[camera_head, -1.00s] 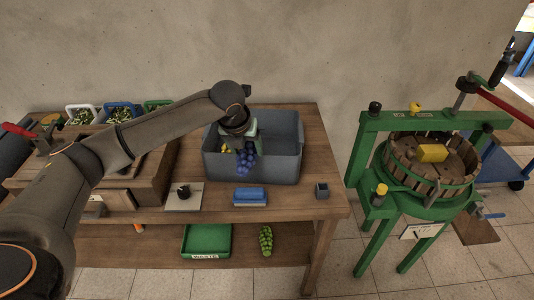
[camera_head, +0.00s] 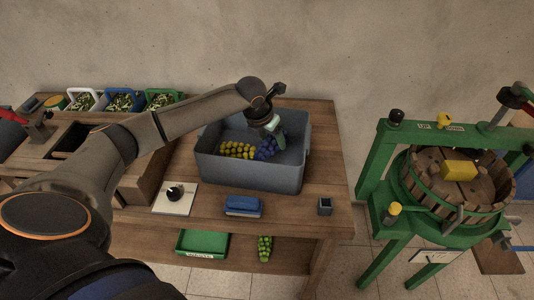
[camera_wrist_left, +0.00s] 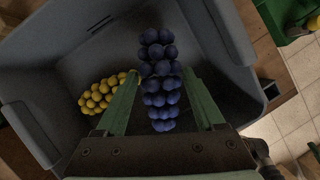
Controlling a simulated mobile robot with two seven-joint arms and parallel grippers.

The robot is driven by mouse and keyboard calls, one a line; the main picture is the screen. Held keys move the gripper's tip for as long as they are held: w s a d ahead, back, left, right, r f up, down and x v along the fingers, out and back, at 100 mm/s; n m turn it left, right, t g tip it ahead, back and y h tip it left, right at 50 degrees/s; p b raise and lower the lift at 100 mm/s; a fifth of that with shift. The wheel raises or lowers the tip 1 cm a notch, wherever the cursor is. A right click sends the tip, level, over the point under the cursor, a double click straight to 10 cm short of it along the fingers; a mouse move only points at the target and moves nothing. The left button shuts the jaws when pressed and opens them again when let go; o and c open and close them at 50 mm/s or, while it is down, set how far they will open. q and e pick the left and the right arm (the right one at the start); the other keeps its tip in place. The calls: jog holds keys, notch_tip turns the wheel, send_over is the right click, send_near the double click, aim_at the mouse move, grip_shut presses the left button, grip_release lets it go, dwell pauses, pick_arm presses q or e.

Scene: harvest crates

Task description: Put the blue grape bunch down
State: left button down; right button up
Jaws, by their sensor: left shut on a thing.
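The blue grape bunch (camera_head: 267,148) is in the grey crate (camera_head: 250,176), near its right side. In the left wrist view the bunch (camera_wrist_left: 160,75) sits between the two green fingers of my left gripper (camera_wrist_left: 160,85), which is shut on it. My left gripper (camera_head: 272,128) reaches down into the crate from above. A yellow grape bunch (camera_head: 237,150) lies in the crate to the left of the blue one; it also shows in the left wrist view (camera_wrist_left: 100,95). I cannot tell whether the blue bunch touches the crate floor. My right gripper is not in view.
The crate stands on a wooden table (camera_head: 325,150). In front of it are a blue block (camera_head: 243,206), a white plate with a black knob (camera_head: 175,197) and a small dark cup (camera_head: 324,206). A green press (camera_head: 450,190) stands at the right. A green tray (camera_head: 203,243) lies below.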

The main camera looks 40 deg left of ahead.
aim_at(266, 144)
pick_arm(q)
notch_tip(266, 144, down, 6)
jog(key=shift+f, duration=0.1)
jog(key=shift+s+f, duration=0.2)
jog(key=shift+f, duration=0.05)
jog(key=shift+c, duration=1.6)
grip_release()
jog(key=shift+f, duration=0.25)
jog(key=shift+o, duration=0.2)
jog(key=shift+w+r, duration=0.1)
jog(key=shift+r, duration=0.2)
jog(key=shift+r, duration=0.4)
jog(key=v, duration=1.1)
jog(key=shift+p, duration=0.35)
